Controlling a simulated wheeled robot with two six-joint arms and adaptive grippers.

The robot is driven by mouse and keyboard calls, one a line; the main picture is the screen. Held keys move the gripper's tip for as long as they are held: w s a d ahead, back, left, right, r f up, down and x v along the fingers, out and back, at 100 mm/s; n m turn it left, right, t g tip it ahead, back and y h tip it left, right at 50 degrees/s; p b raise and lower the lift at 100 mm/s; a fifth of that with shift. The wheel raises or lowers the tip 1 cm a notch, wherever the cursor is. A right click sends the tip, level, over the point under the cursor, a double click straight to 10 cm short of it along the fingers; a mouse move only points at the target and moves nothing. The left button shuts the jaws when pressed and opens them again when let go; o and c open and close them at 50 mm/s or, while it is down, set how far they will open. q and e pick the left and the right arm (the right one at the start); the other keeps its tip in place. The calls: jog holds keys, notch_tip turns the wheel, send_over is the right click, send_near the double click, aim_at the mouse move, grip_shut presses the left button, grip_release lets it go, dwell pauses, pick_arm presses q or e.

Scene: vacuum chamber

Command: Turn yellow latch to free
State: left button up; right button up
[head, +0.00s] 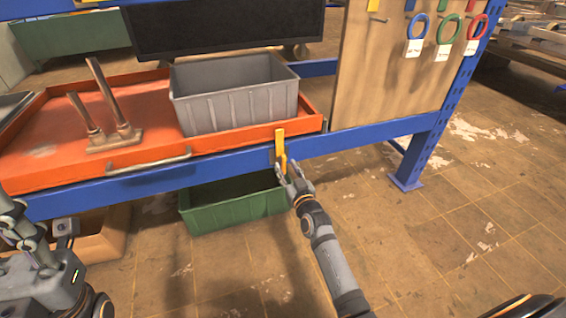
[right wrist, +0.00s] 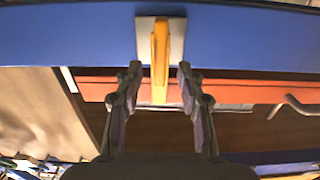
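The yellow latch (head: 281,148) is a narrow yellow bar on the front of the blue rack beam, standing about upright. In the right wrist view the latch (right wrist: 159,62) sits on a pale square plate (right wrist: 177,45) and lies between my fingers. My right gripper (head: 293,178) is just in front of and below the latch. It is open, with one finger (right wrist: 158,75) on each side of the bar and a visible gap on both sides. My left arm shows at the lower left edge; its gripper is partly cut off and its fingers are unclear.
The blue beam (head: 225,170) carries an orange tray (head: 40,163) with a grey bin (head: 235,108) and a metal fixture (head: 113,138). A green bin (head: 228,205) stands below. A blue post (head: 436,140) and pegboard (head: 385,80) are at the right.

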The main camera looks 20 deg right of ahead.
aim_at(284, 164)
jog(key=shift+w, duration=1.9)
jog(key=shift+c, duration=0.4)
grip_shut()
